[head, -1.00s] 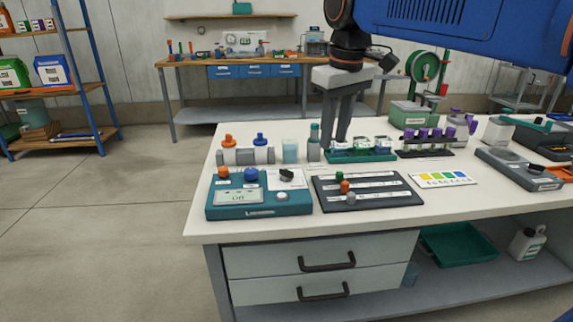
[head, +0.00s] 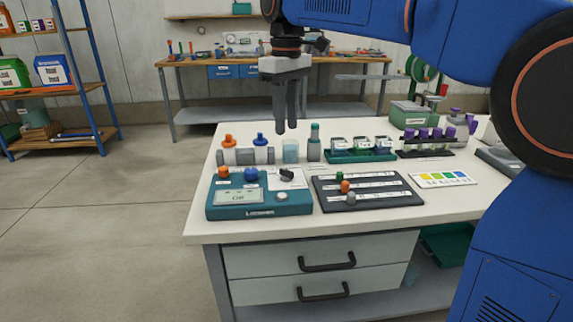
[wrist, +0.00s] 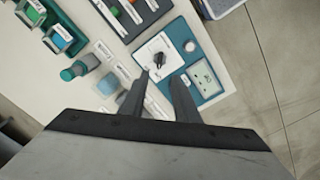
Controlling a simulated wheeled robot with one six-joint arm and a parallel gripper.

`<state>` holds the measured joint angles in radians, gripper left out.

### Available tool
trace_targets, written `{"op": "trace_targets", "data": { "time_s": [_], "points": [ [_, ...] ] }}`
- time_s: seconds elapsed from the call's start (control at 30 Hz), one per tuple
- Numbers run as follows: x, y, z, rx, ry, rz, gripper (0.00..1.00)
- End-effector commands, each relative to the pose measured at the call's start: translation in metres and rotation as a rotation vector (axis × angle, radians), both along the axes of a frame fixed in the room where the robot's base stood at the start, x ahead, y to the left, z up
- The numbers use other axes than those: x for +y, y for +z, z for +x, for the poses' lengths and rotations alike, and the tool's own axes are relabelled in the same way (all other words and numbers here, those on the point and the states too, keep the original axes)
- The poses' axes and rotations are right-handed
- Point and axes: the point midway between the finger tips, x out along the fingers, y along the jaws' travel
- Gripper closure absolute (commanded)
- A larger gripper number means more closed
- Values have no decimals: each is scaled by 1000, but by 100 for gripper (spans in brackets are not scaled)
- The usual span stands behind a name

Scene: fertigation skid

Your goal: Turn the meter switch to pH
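The teal meter (head: 258,196) sits at the front left of the white bench. Its display (head: 238,197) bears text too small to read for certain. The black meter switch (head: 287,175) sits on a white dial plate at the meter's upper right; it also shows in the wrist view (wrist: 160,58). I cannot read which mark it points to. My gripper (head: 286,132) hangs fingers down above the back of the meter, well clear of the switch. In the wrist view my gripper (wrist: 158,82) has its two fingers apart with nothing between them.
Orange and blue knobs and a white button (head: 282,196) are on the meter. Bottles, a teal-capped bottle (head: 314,143) and a green vial rack (head: 360,152) stand behind. A dark tray (head: 367,190) with small pegs lies to the right. Air above the meter is free.

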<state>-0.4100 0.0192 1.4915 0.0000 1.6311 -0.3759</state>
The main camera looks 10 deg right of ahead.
Motion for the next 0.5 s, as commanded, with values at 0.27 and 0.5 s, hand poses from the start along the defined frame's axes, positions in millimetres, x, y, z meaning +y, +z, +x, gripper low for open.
{"op": "trace_targets", "data": {
  "time_s": [0.27,0.5],
  "points": [
    [0,-51,-1,2,0,-1,72],
    [0,-92,-1,2,0,-1,72]
  ]
}}
